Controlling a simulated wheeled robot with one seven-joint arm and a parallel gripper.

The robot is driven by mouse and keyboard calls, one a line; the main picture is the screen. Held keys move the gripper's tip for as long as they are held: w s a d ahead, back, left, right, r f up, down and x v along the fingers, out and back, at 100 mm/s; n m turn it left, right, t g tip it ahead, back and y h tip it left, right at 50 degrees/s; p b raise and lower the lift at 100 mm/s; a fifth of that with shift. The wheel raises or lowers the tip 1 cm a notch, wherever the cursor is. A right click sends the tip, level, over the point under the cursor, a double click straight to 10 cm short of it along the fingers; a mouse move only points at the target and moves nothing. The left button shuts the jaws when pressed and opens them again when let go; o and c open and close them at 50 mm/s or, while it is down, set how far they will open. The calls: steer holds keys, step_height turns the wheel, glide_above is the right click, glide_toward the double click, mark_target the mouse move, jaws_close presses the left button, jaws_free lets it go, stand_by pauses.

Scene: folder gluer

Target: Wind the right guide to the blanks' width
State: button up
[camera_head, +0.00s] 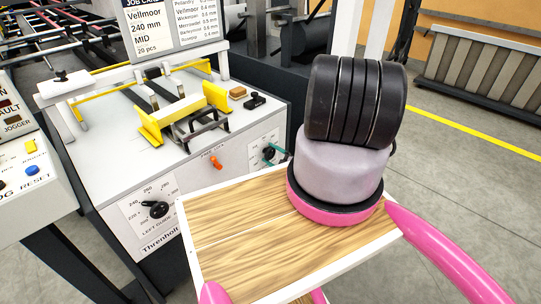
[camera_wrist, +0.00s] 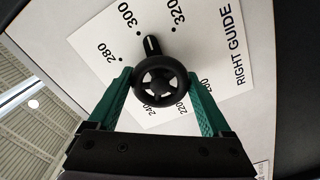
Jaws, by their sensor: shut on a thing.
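The right guide knob (camera_wrist: 160,84) is a black, spoked handwheel on a white dial plate (camera_wrist: 95,38) marked RIGHT GUIDE. Its black pointer (camera_wrist: 152,45) points close to the 300 mark. My gripper (camera_wrist: 161,88) has its teal fingers shut on the knob's two sides. In the head view my gripper (camera_head: 272,154) shows small at the machine's front panel, partly hidden by my arm. The job card (camera_head: 175,22) reads Vellmoor, 240 mm, MID, 20 pcs. A yellow left guide (camera_head: 150,132) and right guide (camera_head: 215,97) stand on the machine top.
The left guide knob (camera_head: 154,209) sits lower left on the same panel, with an orange lever (camera_head: 216,162) between the dials. A control box (camera_head: 32,175) with yellow and blue buttons stands at far left. Grey floor (camera_head: 465,190) lies clear on the right.

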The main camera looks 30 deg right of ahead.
steer(key=n, duration=0.7)
steer(key=shift+s, duration=0.1)
steer(key=n, duration=0.7)
steer(key=shift+n, duration=0.3)
steer(key=n, duration=0.3)
steer(key=shift+f+n, duration=0.1)
steer(key=shift+n, duration=0.2)
steer(key=n, duration=0.3)
steer(key=shift+n, duration=0.3)
steer(key=n, duration=0.3)
steer(key=shift+n, duration=2)
